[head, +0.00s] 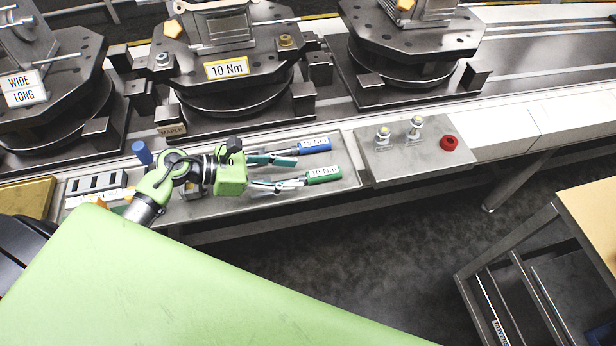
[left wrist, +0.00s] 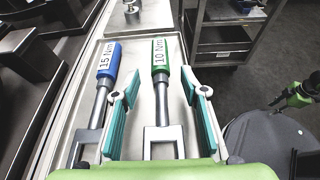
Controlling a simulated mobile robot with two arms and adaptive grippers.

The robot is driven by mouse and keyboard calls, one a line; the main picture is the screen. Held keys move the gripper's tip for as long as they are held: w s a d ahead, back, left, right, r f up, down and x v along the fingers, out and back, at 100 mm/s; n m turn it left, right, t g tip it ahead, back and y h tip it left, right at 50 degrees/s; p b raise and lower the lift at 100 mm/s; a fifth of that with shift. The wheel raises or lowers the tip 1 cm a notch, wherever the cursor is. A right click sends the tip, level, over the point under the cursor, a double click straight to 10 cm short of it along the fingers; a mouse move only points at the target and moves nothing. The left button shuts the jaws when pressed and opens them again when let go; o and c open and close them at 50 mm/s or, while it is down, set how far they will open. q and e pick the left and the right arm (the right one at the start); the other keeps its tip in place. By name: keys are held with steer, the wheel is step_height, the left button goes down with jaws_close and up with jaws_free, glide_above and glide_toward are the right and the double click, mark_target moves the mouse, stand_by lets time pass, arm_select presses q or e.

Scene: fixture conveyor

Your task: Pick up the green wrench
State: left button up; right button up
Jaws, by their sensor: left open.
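The green wrench has a green handle labelled 10 Nm (head: 324,174) and a grey shaft with a forked end. It lies on a metal tray on the conveyor's near side. In the left wrist view, the green wrench (left wrist: 160,62) lies between the two teal fingers of my left gripper (left wrist: 160,98), with a gap on each side. In the head view my left gripper (head: 287,172) is open and reaches in from the left, over the shaft; its fingers partly hide the shaft. The forked end shows between the fingers in the wrist view.
A blue wrench labelled 15 Nm (head: 314,145) lies parallel, close beside the left finger. A panel (head: 375,168) with metal knobs and a red button (head: 449,143) stands to the right. Fixtures (head: 231,69) line the conveyor behind. A wooden-topped cart (head: 595,212) stands at right.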

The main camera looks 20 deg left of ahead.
mark_target(307, 176)
arm_select(q)
steer(key=x, duration=0.6)
steer(key=shift+w+d+f, duration=0.15)
steer(key=shift+d+f, duration=0.05)
steer(key=shift+f, duration=0.05)
jaws_close()
